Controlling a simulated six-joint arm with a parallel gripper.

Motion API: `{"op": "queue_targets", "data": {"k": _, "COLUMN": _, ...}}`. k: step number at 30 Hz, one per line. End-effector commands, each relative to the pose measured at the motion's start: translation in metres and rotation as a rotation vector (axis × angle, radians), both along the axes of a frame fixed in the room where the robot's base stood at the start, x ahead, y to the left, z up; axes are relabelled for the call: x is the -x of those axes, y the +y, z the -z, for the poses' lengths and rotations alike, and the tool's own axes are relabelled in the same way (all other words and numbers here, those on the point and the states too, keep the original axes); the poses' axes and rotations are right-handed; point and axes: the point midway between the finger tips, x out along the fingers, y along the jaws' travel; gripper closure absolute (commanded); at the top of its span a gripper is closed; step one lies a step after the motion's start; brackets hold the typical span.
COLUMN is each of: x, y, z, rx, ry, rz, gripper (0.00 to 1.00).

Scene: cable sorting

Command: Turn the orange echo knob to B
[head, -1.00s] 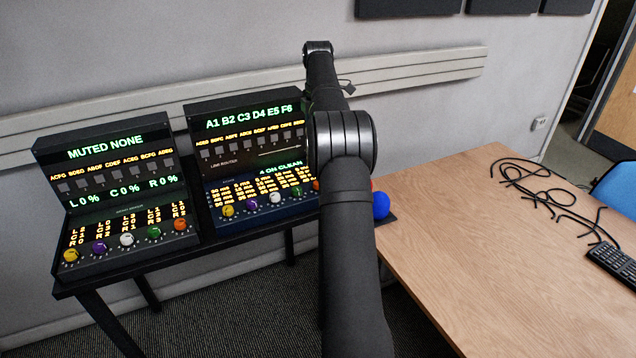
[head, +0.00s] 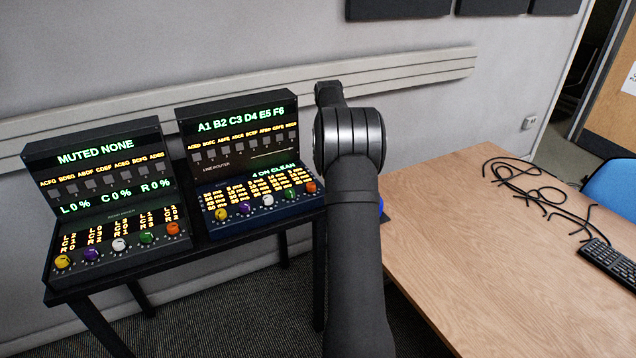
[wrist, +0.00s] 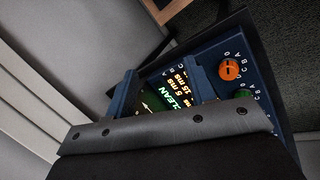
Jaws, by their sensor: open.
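The orange knob (head: 311,187) is at the right end of the knob row on the right console (head: 250,212). In the wrist view the orange knob (wrist: 229,69) has small letters around it, but I cannot read where it points. My gripper (wrist: 163,69) shows in the wrist view as two dark fingers, open and apart, with the lit panel text between them. The knob lies to the right of the fingers, outside them. In the head view my gripper is hidden behind my arm.
A green knob (wrist: 243,94) sits beside the orange one. A second console (head: 112,262) with its own orange knob (head: 173,228) stands left. The wooden table (head: 470,260) at right bears black cables (head: 540,195) and a keyboard (head: 610,262).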

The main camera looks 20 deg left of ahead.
Motion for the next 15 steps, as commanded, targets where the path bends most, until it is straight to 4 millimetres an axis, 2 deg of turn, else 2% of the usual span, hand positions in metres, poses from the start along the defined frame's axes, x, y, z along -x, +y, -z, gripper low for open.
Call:
{"op": "queue_targets", "data": {"k": 3, "x": -0.015, "y": -0.017, "z": 0.023, "rx": -0.075, "ry": -0.107, "rz": 0.115, "gripper": 0.50}}
{"op": "queue_targets", "data": {"k": 7, "x": -0.026, "y": -0.034, "z": 0.043, "rx": -0.178, "ry": -0.226, "rz": 0.228, "gripper": 0.50}}
{"op": "queue_targets", "data": {"k": 11, "x": -0.030, "y": -0.050, "z": 0.057, "rx": -0.297, "ry": -0.335, "rz": 0.322, "gripper": 0.50}}
{"op": "queue_targets", "data": {"k": 15, "x": -0.026, "y": -0.066, "z": 0.068, "rx": -0.446, "ry": -0.438, "rz": 0.407, "gripper": 0.50}}
